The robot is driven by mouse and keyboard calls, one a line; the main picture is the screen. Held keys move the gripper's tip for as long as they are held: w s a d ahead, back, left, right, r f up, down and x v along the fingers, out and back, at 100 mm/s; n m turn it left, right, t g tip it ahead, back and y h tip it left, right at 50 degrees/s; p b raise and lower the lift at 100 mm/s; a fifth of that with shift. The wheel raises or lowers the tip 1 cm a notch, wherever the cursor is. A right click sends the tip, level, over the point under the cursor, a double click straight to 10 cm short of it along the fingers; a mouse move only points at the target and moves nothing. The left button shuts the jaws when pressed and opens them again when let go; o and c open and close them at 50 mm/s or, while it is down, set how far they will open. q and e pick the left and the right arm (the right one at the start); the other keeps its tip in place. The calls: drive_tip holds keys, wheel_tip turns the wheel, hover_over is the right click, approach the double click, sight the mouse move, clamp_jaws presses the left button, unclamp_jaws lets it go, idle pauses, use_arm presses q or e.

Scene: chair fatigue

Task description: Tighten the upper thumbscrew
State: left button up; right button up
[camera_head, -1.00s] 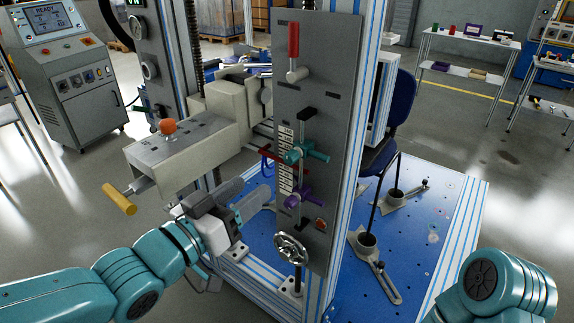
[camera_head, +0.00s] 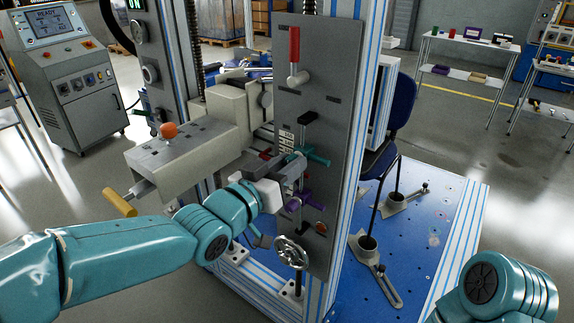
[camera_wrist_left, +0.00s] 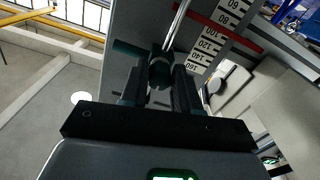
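The upper thumbscrew is teal (camera_head: 318,160) and sits on the slotted grey panel beside the printed scale. A purple lower thumbscrew (camera_head: 301,201) sits below it. My left gripper (camera_head: 290,172) is at the panel, at the teal thumbscrew, and partly hides it in the head view. In the left wrist view the gripper's two fingers (camera_wrist_left: 160,88) are apart, with the dark teal thumbscrew (camera_wrist_left: 160,68) between their tips. I see no clear grip on it. My right gripper is out of view; only a part of my right arm shows.
On the panel are a red-handled lever (camera_head: 294,50) above and a handwheel (camera_head: 291,252) below. A grey box with an orange knob (camera_head: 169,130) and a yellow handle (camera_head: 119,202) stands left of the panel, above my left arm. A chair (camera_head: 400,105) stands behind the frame post.

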use_arm(q)
clamp_jaws()
drive_tip(key=shift+r+m+b, duration=0.1)
drive_tip(key=shift+m+b, duration=6.7)
drive_tip(key=shift+m, duration=5.1)
